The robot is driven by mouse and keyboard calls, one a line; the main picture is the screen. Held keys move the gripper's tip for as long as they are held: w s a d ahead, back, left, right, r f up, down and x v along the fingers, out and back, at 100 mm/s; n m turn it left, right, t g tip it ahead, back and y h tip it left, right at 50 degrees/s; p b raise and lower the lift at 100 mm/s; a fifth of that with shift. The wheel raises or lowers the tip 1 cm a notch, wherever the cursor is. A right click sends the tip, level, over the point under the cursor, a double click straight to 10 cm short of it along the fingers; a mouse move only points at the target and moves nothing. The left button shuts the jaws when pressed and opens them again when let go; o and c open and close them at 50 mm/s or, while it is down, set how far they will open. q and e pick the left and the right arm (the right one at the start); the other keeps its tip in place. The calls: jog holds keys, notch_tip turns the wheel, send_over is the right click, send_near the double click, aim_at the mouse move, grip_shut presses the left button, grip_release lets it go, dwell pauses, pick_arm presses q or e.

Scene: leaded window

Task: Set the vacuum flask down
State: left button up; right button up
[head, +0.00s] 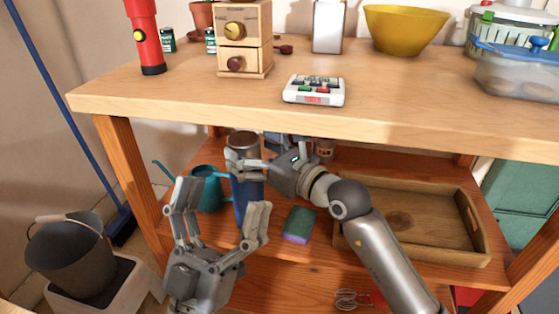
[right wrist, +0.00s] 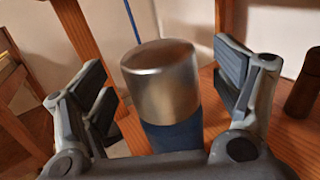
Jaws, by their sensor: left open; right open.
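The vacuum flask (head: 241,196) is blue with a silver cap and stands upright on the lower shelf, partly hidden behind my grippers. In the right wrist view its silver cap (right wrist: 160,80) and the top of its blue body sit between the spread fingers, with a visible gap on each side. My right gripper (head: 248,160) is open around the upper part of the flask. My left gripper (head: 222,205) is open and empty in front of the flask, nearer the camera. I cannot tell whether it touches the flask.
A teal watering can (head: 207,190) stands left of the flask. A green and purple sponge (head: 299,224) and a wooden tray (head: 415,220) lie to the right. The tabletop (head: 200,98) overhangs the shelf. A bucket (head: 70,250) stands at the far left.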

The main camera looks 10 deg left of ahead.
pick_arm(q)
jog(key=w+f+g+y+p, duration=0.1)
jog(key=w+f+g, duration=0.4)
jog(key=f, duration=0.1)
jog(key=shift+d+f+y+p, duration=0.15)
jog(key=shift+d+y+p, duration=0.15)
jog(key=shift+y, duration=0.1)
pick_arm(e)
jog(key=v, duration=0.9)
jog(key=shift+d, duration=0.25)
jog(key=shift+s, duration=0.15)
